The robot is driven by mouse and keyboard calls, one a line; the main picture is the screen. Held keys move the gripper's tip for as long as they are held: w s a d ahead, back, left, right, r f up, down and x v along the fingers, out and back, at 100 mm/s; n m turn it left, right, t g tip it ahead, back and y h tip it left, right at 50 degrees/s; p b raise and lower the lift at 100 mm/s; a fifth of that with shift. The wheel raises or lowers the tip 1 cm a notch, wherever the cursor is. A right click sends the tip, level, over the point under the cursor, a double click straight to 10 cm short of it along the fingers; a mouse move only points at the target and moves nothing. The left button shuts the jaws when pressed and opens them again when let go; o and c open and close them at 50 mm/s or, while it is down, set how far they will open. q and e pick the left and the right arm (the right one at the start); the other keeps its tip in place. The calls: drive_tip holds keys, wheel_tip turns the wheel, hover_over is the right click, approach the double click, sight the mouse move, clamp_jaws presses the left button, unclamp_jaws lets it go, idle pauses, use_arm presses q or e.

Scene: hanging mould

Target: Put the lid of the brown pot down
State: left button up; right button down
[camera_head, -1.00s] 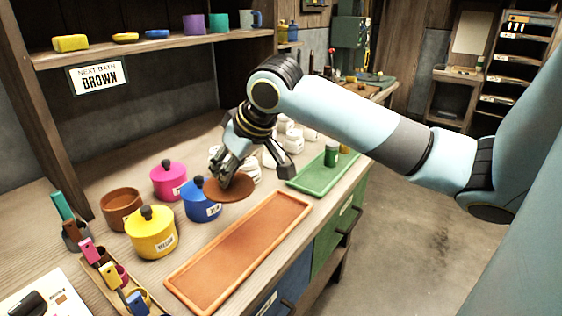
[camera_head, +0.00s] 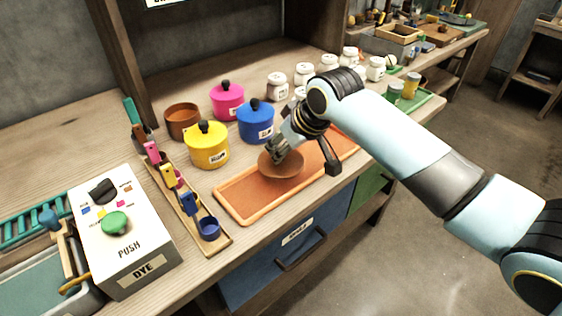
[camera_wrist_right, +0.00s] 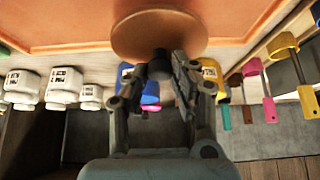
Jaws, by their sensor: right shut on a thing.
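The brown lid (camera_head: 283,166) is a round disc held by my right gripper (camera_head: 277,150), over the orange tray (camera_head: 245,201). In the right wrist view the jaws (camera_wrist_right: 160,66) are shut on the lid's dark knob, with the brown disc (camera_wrist_right: 158,36) beyond it. I cannot tell whether the lid touches the tray. The brown pot (camera_head: 182,122) stands uncovered at the back left, behind the yellow pot. My left gripper is not in view.
Lidded yellow (camera_head: 207,146), pink (camera_head: 227,101) and blue (camera_head: 256,122) pots stand behind the tray. White jars (camera_head: 304,74) stand farther back. A rack of coloured dippers (camera_head: 185,205) and a dye box (camera_head: 121,231) are at the left. The tray's left part is bare.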

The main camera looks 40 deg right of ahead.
sight(283, 161)
drive_tip(key=shift+w+f, duration=0.25)
drive_tip(key=shift+w, duration=0.05)
drive_tip(key=shift+a+f, duration=0.1)
drive_tip(key=shift+f, duration=1.85)
drive_tip(key=shift+f, duration=0.15)
drive_tip(key=c, duration=1.1)
unclamp_jaws()
